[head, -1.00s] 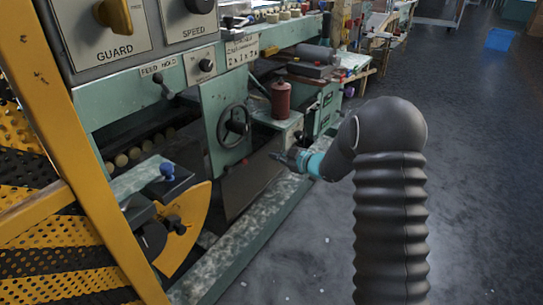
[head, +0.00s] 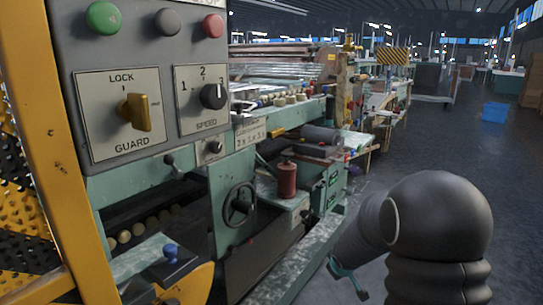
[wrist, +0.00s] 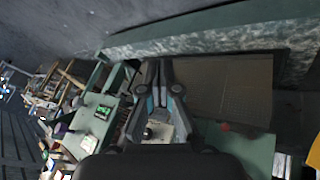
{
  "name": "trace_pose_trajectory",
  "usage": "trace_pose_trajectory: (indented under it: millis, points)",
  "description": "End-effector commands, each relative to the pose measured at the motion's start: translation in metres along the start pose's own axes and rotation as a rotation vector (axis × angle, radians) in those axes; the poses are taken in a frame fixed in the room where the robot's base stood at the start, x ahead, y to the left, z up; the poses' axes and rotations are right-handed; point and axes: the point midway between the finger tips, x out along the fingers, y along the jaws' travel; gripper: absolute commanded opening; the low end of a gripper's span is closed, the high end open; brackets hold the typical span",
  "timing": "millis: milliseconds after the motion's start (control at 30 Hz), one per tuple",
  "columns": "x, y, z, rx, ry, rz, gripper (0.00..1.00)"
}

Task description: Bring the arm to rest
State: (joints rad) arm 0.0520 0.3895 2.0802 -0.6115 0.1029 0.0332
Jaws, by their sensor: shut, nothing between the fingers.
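My gripper (wrist: 160,70) shows in the wrist view with its two fingers close together and nothing between them. In the head view my gripper (head: 347,279) is a small teal and dark shape low in the picture, partly hidden by my dark arm. It hangs in the open beside the green machine (head: 210,205), to the right of its lower rail, and I see no contact. My arm's rounded dark joint fills the lower right.
A control panel (head: 150,80) with green, black and red buttons and a yellow guard knob (head: 136,112) stands at left. A handwheel (head: 239,205) and a red canister (head: 287,180) are on the machine. A blue bin (head: 494,112) stands far back right. The floor at right is clear.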

Motion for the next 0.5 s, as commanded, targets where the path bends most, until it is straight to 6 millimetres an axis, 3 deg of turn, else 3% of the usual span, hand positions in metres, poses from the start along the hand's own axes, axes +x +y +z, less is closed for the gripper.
trace_pose_trajectory:
  millis: [33,233,500]
  points:
    - [-0.022,0.001,0.012,0.041,-0.048,0.009,0.00]
    - [-0.099,-0.011,0.061,0.194,-0.218,0.002,0.00]
    - [-0.194,-0.047,0.112,0.360,-0.342,-0.058,0.00]
